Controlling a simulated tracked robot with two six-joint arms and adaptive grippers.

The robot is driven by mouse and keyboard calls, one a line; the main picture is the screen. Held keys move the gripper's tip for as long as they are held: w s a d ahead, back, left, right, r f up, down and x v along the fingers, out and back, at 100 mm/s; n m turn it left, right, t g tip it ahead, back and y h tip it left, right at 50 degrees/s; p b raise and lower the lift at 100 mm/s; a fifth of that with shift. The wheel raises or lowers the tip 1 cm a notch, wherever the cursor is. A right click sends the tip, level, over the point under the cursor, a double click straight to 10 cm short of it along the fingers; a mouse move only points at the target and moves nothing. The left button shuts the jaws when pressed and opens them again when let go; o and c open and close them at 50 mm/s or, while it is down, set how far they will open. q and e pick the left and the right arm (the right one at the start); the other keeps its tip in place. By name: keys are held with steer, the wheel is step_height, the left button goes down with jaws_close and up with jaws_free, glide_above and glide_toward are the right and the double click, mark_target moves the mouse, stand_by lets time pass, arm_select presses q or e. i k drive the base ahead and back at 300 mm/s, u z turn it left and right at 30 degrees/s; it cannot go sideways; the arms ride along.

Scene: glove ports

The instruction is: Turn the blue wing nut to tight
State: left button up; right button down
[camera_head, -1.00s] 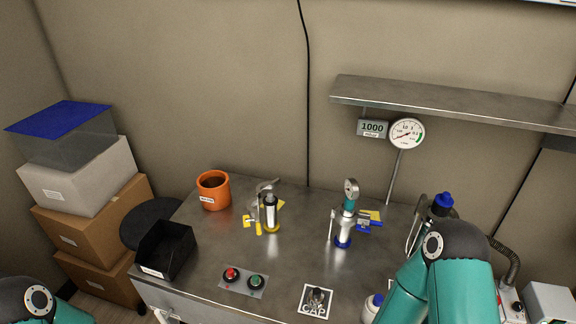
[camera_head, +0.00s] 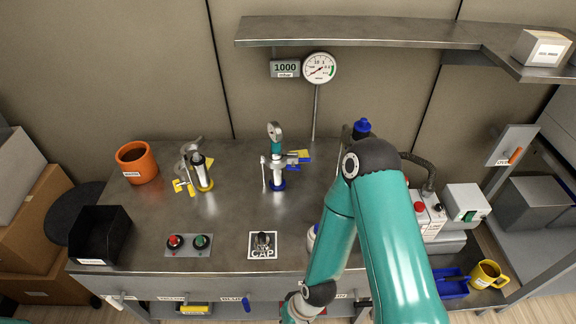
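The blue-marked port fitting (camera_head: 278,168) stands upright on the steel bench, with a teal collar, a small gauge on top and a blue ring at its foot. A small blue part (camera_head: 293,168) sticks out on its right side beside a yellow tag; it looks like the blue wing nut, but it is too small to tell how tight it is. My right arm comes in from the lower right, bent, with its wrist near the bench's front edge, apart from the fitting. My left gripper is out of view.
A yellow-marked fitting (camera_head: 202,172) stands to the left. An orange pot (camera_head: 136,161), black bin (camera_head: 98,235), red and green buttons (camera_head: 188,243) and CAP plate (camera_head: 263,246) are on the bench. A gauge (camera_head: 319,67) hangs below the shelf (camera_head: 350,30).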

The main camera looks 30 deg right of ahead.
mark_target(293, 167)
steer(key=u, duration=2.3)
steer(key=i, duration=0.1)
steer(key=z, duration=3.65)
steer(key=k, duration=1.45)
steer(key=u, duration=0.9)
steer(key=i, duration=1)
steer(key=u, duration=0.05)
